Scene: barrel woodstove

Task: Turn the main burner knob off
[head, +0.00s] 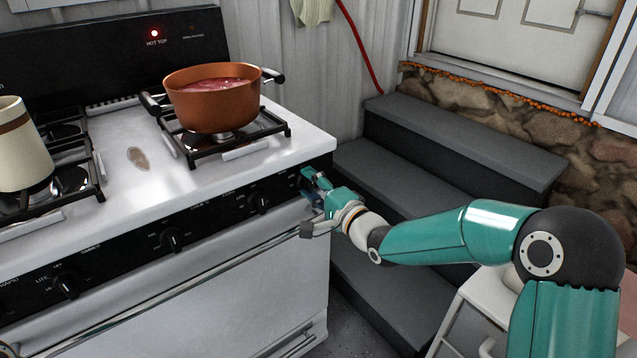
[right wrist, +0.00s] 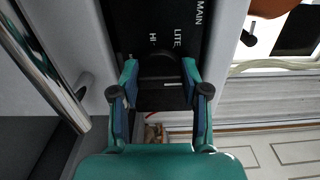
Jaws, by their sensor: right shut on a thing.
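My right gripper (head: 309,182) is at the right end of the stove's black control panel (head: 216,208). In the right wrist view its two fingers (right wrist: 159,74) are shut on the dark main burner knob (right wrist: 157,65), one on each side. The words MAIN, LITE and HI show on the panel beside the knob. The knob's exact pointer angle is too dark to read. In the head view my fingers mostly hide this knob. My left gripper is not in view.
A cream pot (head: 18,150) stands at left. Other knobs (head: 172,240) line the panel above the oven handle (head: 170,290). Grey steps (head: 440,135) rise at right. A red HOT TOP light (head: 154,33) glows.

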